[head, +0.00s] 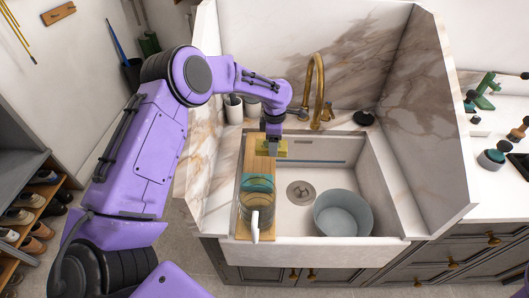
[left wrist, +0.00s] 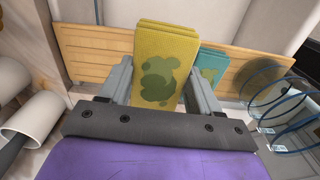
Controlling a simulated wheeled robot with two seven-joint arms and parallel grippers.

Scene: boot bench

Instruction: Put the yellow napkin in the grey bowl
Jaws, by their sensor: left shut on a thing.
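The yellow napkin (head: 262,146) is a folded block with dark green blotches, seen close up in the left wrist view (left wrist: 165,62). My left gripper (head: 273,149) is shut on it, with one finger on each side of it in the left wrist view (left wrist: 161,80). The napkin is at the far end of the wooden board in the sink; I cannot tell whether it still touches the board. The grey bowl (head: 343,222) stands in the sink's front right part, to the right of and nearer than the gripper. It looks empty. My right gripper is not in view.
The wooden board (head: 244,178) lies along the sink's left side. A teal napkin (head: 258,183) and clear glassware (head: 256,210) are on it. A brass tap (head: 318,85) rises behind the sink. White cups (head: 233,108) stand at the back left. The sink floor around the drain (head: 300,192) is clear.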

